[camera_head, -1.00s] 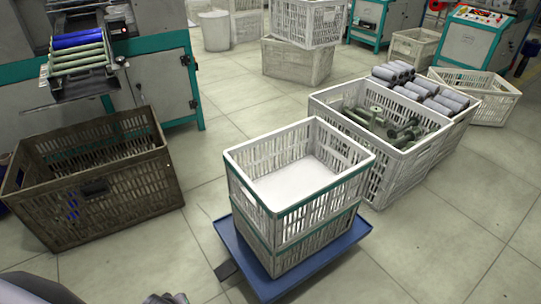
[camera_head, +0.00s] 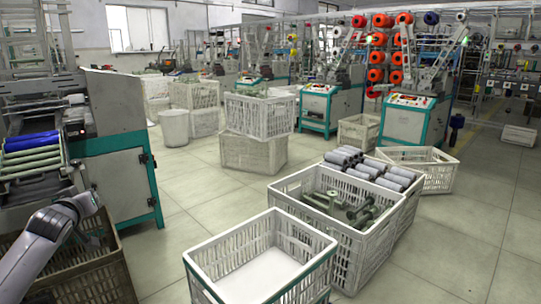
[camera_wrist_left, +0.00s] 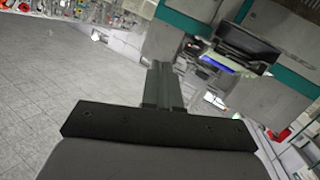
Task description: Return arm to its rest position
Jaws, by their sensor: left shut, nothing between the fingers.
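My left arm (camera_head: 48,238) is grey and comes in at the lower left of the head view, over the brown crate and in front of the machine with rollers. In the left wrist view my left gripper (camera_wrist_left: 162,72) is shut, with its two dark fingers together and nothing between them. Its fingers are hard to make out in the head view. My right gripper is in neither view.
A white crate (camera_head: 208,254), empty inside, stands in front. Behind it a white crate (camera_head: 346,262) holds green bobbins and grey rolls. A brown crate (camera_head: 110,278) stands below the roller machine (camera_head: 118,145). Open floor (camera_head: 450,255) lies at the right.

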